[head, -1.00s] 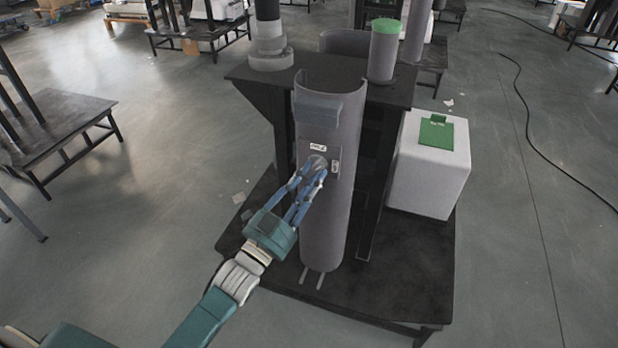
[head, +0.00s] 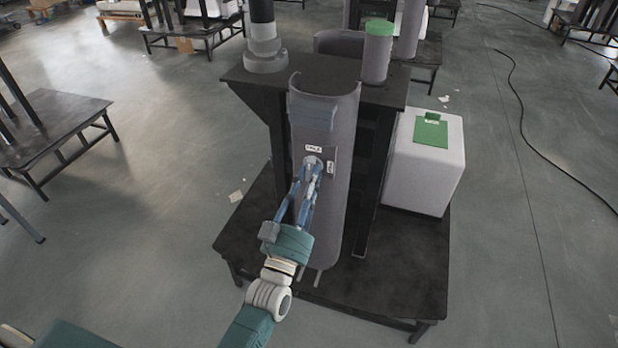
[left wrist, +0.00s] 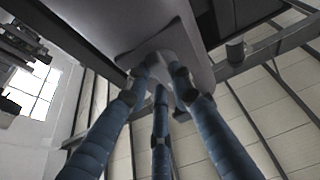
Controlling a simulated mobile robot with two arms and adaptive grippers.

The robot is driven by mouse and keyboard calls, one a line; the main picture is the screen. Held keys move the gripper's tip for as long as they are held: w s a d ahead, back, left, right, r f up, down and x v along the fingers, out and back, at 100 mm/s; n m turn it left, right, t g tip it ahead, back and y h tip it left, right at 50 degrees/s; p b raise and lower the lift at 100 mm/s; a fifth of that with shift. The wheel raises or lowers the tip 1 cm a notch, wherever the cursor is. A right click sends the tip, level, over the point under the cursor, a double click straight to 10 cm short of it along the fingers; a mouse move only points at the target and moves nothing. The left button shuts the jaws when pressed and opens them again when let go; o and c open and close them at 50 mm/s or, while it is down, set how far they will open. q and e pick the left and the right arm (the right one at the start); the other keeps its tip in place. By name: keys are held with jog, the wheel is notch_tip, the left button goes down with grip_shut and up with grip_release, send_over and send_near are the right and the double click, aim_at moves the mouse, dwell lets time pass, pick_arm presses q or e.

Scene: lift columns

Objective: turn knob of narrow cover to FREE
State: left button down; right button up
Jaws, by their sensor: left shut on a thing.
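The narrow cover (head: 336,210) is a tall grey curved panel standing upright at the front of the lift column on the black stand. A plate with two small white labels sits on its upper half, and the knob (head: 314,161) is at the plate. My left gripper (head: 313,172) is shut on the knob, its blue fingers reaching up from below. The label texts are too small to read surely. In the left wrist view the three fingers (left wrist: 160,75) close around the knob, which they mostly hide. My right gripper is not in view.
A white box (head: 425,170) with a green pad (head: 431,131) stands right of the column. A grey cylinder with a green top (head: 379,28) stands on the black upper shelf. A black table (head: 62,125) is at the left.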

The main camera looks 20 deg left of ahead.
pick_arm(q)
jog(key=shift+r, duration=0.15)
dwell(0.3)
jog(key=c, duration=1.5)
grip_release()
jog(key=v, duration=1.2)
jog(key=shift+d, duration=0.1)
